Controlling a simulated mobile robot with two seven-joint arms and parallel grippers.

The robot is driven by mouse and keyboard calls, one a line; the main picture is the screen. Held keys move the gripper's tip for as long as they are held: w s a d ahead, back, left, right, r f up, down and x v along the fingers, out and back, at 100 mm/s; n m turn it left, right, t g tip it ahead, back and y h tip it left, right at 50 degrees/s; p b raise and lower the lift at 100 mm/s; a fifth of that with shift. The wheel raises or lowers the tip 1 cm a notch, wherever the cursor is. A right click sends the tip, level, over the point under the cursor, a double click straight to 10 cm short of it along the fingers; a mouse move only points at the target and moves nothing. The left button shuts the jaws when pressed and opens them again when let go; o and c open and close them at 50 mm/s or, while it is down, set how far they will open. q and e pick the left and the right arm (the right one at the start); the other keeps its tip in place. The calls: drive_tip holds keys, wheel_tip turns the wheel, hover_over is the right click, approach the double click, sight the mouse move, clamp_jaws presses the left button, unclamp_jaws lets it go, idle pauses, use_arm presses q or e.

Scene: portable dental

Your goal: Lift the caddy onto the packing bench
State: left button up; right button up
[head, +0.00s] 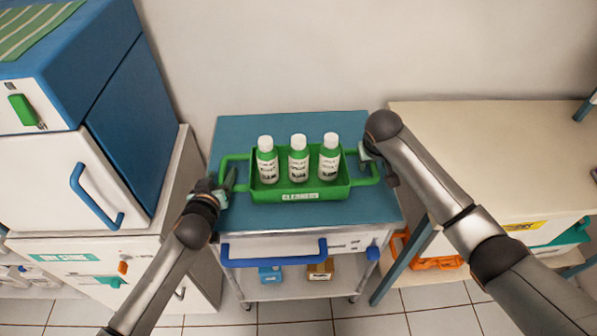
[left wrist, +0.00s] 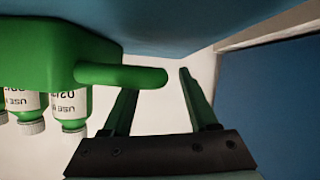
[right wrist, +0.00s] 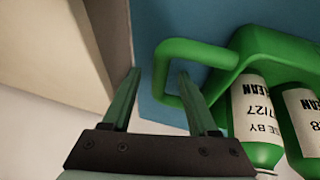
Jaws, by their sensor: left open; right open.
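The green caddy (head: 337,190) stands on the blue top of a small cart and holds three green bottles (head: 298,158) with white caps. It has a loop handle at each end. My left gripper (head: 228,182) is open at the left handle; in the left wrist view the handle (left wrist: 125,76) reaches between the open fingers (left wrist: 158,95). My right gripper (head: 366,155) is open at the right handle; in the right wrist view the handle's outer bar (right wrist: 161,75) lies between the open fingers (right wrist: 158,95). The packing bench is probably the beige-topped table (head: 480,140) at the right.
The cart (head: 300,128) has a blue push bar (head: 275,258) in front and small boxes on its lower shelf. A blue and white cabinet (head: 130,110) stands close on the left. The beige tabletop is largely clear, and an orange crate (head: 435,262) sits beneath it.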

use_arm(q)
drive_tip(key=shift+x, duration=1.4)
use_arm(e)
drive_tip(key=shift+x, duration=1.4)
use_arm(q)
clamp_jaws()
use_arm(e)
clamp_jaws()
